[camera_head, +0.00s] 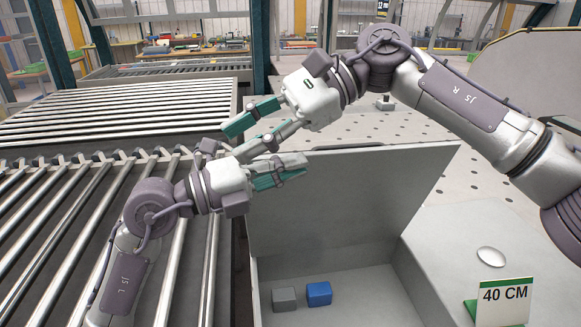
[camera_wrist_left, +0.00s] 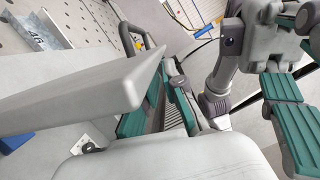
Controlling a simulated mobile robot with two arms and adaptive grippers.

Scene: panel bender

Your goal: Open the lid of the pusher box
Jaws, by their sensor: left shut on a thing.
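The pusher box (camera_head: 405,285) stands at the lower middle of the head view, with its inside visible. Its grey lid (camera_head: 340,200) is raised and tilted up, and its edge shows large in the left wrist view (camera_wrist_left: 75,100). My left gripper (camera_head: 280,168) is shut on the lid at its upper left corner. My right gripper (camera_head: 245,135) is open and empty, just above and behind the left one, with its fingers pointing left. The exact contact of the left fingers is partly hidden.
A grey block (camera_head: 285,299) and a blue block (camera_head: 319,293) lie inside the box. A roller conveyor (camera_head: 60,235) runs along the left. A "40 CM" sign (camera_head: 503,301) and a shiny round disc (camera_head: 491,257) are at the right. A perforated table (camera_head: 465,190) lies behind.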

